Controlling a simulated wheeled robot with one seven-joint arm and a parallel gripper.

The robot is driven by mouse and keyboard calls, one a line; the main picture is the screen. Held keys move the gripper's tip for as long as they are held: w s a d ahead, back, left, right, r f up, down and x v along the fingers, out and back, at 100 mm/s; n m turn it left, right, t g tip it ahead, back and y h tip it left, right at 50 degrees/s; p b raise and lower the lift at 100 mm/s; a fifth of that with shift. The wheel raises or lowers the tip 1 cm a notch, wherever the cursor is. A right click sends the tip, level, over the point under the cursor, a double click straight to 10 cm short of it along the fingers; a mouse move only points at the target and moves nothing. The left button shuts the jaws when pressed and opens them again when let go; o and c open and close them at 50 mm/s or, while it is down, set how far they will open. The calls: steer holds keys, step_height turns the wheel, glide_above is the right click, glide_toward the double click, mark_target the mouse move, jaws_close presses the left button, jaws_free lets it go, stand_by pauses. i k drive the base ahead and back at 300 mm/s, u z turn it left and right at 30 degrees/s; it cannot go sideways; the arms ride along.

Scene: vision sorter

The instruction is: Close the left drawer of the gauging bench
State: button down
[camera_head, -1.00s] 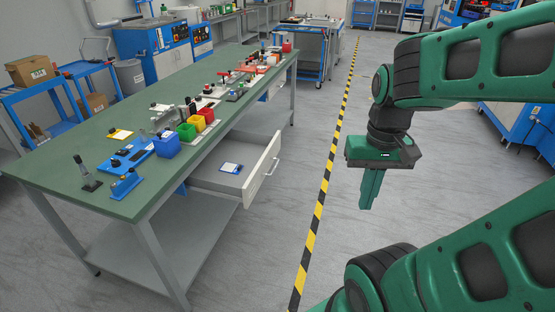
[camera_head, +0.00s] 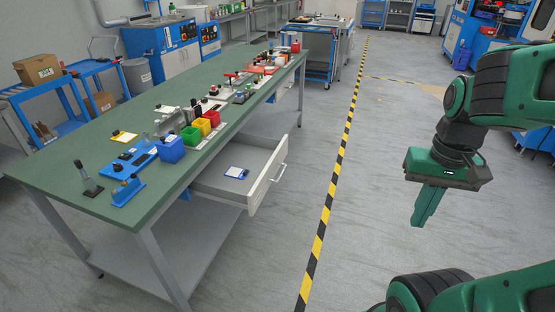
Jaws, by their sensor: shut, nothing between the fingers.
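The gauging bench (camera_head: 92,214) is a long green-topped table on grey legs at the left. Its near drawer (camera_head: 262,186) is pulled out towards the aisle. It has a pale front with a bar handle (camera_head: 280,173), and a small blue-and-white item (camera_head: 237,173) lies inside. A second drawer (camera_head: 285,90) shows farther along the bench, and I cannot tell whether it is fully in. My gripper (camera_head: 422,220) is green, points down and is shut and empty. It is right of the floor stripe, well apart from the drawer.
A yellow-black stripe (camera_head: 334,192) runs along the floor between my arm and the bench, with clear floor around it. Coloured bins (camera_head: 190,136) and gauges stand on the bench top. A blue cart (camera_head: 65,96) stands behind the bench at left.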

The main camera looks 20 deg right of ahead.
mark_target(264, 157)
steer(key=z, duration=0.05)
steer(key=i, duration=1)
steer(key=u, duration=0.05)
